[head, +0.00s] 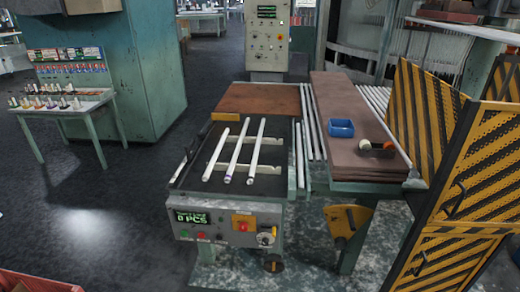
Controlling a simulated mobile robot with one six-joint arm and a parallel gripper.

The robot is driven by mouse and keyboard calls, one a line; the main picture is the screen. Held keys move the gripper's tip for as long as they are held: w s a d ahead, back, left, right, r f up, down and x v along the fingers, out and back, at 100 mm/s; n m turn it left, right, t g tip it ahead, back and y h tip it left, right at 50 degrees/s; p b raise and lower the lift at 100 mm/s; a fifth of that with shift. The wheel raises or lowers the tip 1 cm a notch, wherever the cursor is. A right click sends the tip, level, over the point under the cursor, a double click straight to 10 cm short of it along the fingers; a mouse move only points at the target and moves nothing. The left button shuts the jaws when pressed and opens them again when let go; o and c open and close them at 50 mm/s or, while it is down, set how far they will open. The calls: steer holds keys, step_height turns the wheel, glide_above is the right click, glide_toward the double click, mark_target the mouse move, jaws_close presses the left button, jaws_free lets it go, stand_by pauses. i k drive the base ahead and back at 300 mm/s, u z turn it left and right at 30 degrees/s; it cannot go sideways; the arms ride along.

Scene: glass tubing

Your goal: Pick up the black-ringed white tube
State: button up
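Three white tubes lie side by side on the dark tray (189,180) of the machine in the middle of the head view. The left tube (216,153) is the shortest. The middle tube (238,149) and the right tube (257,150) reach further back. The near ends of the tubes show small darker marks, but these are too small to tell which tube has the black ring. My gripper is not in view.
The machine's front panel (230,227) has buttons and a display. Yellow-black striped guards (470,150) stand further right. Dark floor (110,210) is open at left.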

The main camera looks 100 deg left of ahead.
mark_target(258, 145)
steer(key=u, duration=0.15)
steer(key=i, duration=0.85)
steer(key=u, duration=1.45)
steer(key=k, duration=0.3)
steer(key=u, duration=2.65)
